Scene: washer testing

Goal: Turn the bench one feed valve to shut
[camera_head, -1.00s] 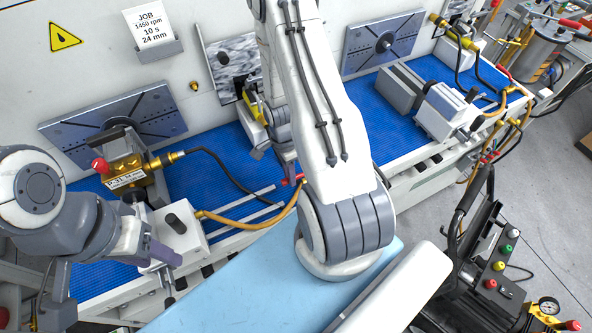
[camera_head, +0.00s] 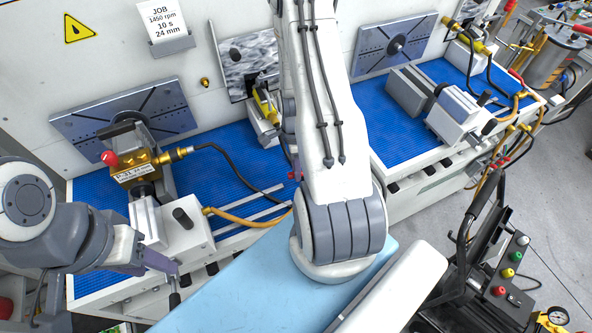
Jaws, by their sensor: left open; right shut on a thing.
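The red handle of what looks like the feed valve (camera_head: 293,176) shows as a small patch at the end of the orange hose on the left bench. My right arm covers most of it, so its angle cannot be read. My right gripper (camera_head: 290,163) is mostly hidden behind its own arm and is shut at the red handle. My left gripper (camera_head: 163,271) is open and empty, in front of the left bench, below the white block with the black knob.
A brass pump (camera_head: 134,173) with a red knob stands on the left bench (camera_head: 225,150). The white block (camera_head: 188,236) sits before it. A second blue-topped bench (camera_head: 395,145) is at right. A black trolley (camera_head: 468,260) with coloured buttons stands front right.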

